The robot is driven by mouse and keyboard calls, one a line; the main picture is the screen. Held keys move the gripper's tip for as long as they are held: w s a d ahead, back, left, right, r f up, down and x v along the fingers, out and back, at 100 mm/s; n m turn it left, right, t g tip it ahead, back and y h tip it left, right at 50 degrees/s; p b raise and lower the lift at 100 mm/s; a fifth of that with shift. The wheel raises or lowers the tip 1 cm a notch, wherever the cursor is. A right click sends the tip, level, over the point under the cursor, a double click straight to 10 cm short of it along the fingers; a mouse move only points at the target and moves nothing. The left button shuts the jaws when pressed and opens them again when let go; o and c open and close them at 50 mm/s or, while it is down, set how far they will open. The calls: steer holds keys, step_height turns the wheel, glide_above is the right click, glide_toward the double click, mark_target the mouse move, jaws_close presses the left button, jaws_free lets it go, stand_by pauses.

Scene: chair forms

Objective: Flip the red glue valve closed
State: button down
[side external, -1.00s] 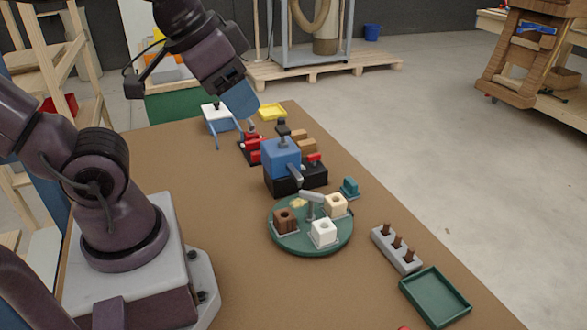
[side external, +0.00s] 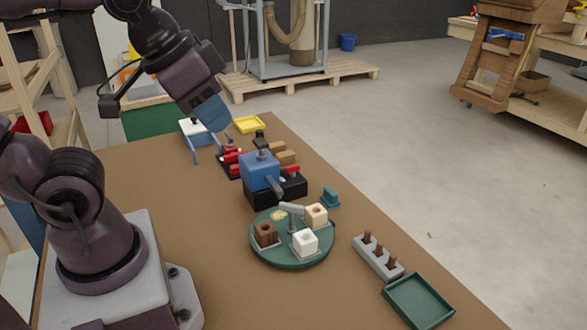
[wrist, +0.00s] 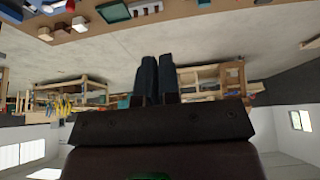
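A small red lever (side external: 292,169), which looks like the glue valve, sits on a black base (side external: 290,188) at the right of a blue block (side external: 259,170). It is too small to tell its exact position. A grey spout (side external: 274,187) sticks out from the block's front. My gripper (side external: 216,121), with blue fingers, hangs above the table, behind and left of the blue block, apart from everything. In the wrist view its two fingers (wrist: 158,80) are side by side, nearly touching, with nothing visible between them. The valve cannot be made out in the wrist view.
A green turntable (side external: 292,259) with brown, white and cream blocks stands in front. Other red parts (side external: 231,157), tan blocks (side external: 287,158), a yellow tray (side external: 249,124), a peg block (side external: 378,262) and a green tray (side external: 418,301) lie around. The table's left middle is bare.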

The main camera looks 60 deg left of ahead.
steer(key=w+a+f+g+y, duration=0.2)
steer(key=w+f+y, duration=0.1)
steer(key=w+f, duration=0.4)
steer(key=w+a+f+g+y, duration=0.2)
steer(key=w+a+f+y, duration=0.1)
steer(key=w+f, duration=0.3)
steer(key=w+a+f+m+g+y, duration=0.1)
steer(key=w+a+f+g+y, duration=0.1)
steer(key=w+f, duration=0.5)
steer(key=shift+w+a+f+y, duration=0.15)
steer(key=shift+a+f+y, duration=0.1)
steer(key=shift+f, duration=0.5)
steer(key=shift+w+a+f+y, duration=0.15)
steer(key=shift+a+f, duration=0.05)
steer(key=shift+f, duration=0.5)
steer(key=shift+w+a+r, duration=0.25)
steer(key=shift+w+r, duration=0.25)
steer(key=shift+w, duration=0.35)
steer(key=shift+w+a+r+n+t+y, duration=0.1)
steer(key=shift+w+r+n+t+y, duration=0.1)
steer(key=shift+n+t+y, duration=0.1)
